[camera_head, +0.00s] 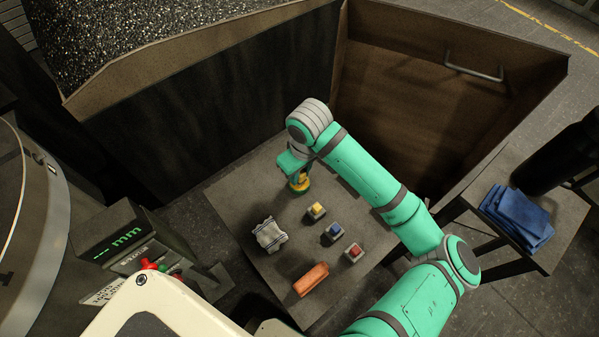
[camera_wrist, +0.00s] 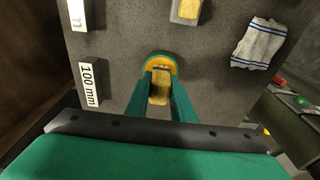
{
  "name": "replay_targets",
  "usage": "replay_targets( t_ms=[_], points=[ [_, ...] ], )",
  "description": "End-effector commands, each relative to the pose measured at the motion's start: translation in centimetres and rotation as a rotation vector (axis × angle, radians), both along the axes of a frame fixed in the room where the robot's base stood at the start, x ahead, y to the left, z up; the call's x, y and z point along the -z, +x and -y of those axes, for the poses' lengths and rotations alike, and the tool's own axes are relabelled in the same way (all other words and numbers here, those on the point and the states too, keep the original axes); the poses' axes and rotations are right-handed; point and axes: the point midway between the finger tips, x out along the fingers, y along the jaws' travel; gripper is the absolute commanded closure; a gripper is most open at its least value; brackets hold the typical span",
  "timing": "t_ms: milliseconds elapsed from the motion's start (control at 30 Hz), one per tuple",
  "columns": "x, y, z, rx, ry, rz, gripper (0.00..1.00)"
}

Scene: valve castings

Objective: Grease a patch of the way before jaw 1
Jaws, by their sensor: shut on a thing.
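My gripper (camera_head: 297,170) is at the far end of the grey table (camera_head: 246,195), pointing down. Its fingers (camera_wrist: 161,78) are shut on a small yellow-and-green pot (camera_head: 300,185), which also shows between the fingertips in the wrist view (camera_wrist: 160,60). The pot appears to be at or just above the table top; I cannot tell whether it touches. Its top is partly hidden by the fingers. No way marked as before jaw 1 can be made out. A large round machine part (camera_head: 50,215) stands at the left edge.
Blocks with yellow (camera_head: 316,211), blue (camera_head: 333,232) and red (camera_head: 353,252) tops, a striped cloth (camera_head: 269,235) and an orange bar (camera_head: 311,279) lie on the table. A readout box (camera_head: 120,232) stands left. Blue cloths (camera_head: 516,215) lie right. A deep bin (camera_head: 440,85) stands behind.

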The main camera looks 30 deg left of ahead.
Motion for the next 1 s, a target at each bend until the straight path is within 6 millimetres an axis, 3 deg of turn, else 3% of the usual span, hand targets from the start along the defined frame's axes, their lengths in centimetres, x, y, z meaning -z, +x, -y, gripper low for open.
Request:
replay_targets(
  t_ms=[567,1000],
  points=[
    [0.1,-0.1,0.0,0.001,-0.003,-0.003,0.96],
    [-2.9,0.0,0.0,0.001,-0.001,0.0,0.96]
  ],
)
